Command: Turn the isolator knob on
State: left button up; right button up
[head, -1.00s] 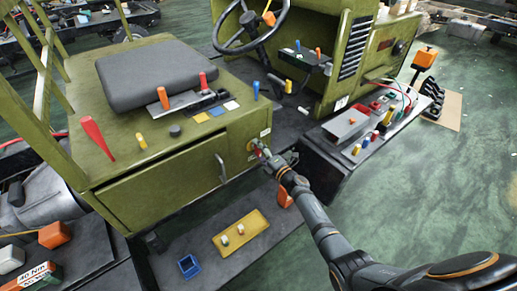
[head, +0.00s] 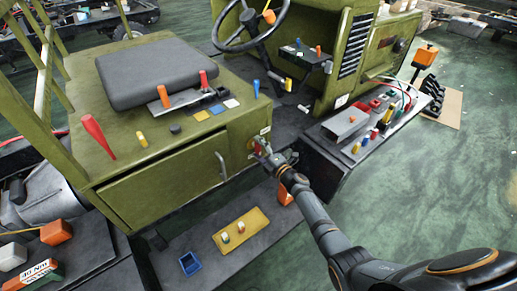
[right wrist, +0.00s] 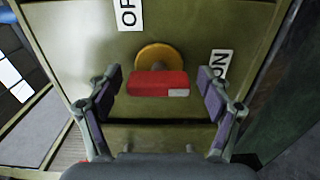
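The isolator knob is a red bar (right wrist: 158,84) on a yellow round base (right wrist: 157,55), fixed to the green end panel (right wrist: 80,45) of the seat box. In the right wrist view its bar lies level across the picture, with a pale patch at its right end. A partly cut-off OFF label (right wrist: 130,13) is above left of it and an ON label (right wrist: 221,65) to its right. My right gripper (right wrist: 160,88) is open, one finger on each side of the bar with gaps. In the head view my right gripper (head: 263,150) partly hides the knob.
A grey drawer handle (head: 221,166) sticks out left of the knob. A control box (head: 350,125) with several buttons stands to the right.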

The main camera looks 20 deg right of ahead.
jog(key=v, duration=1.2)
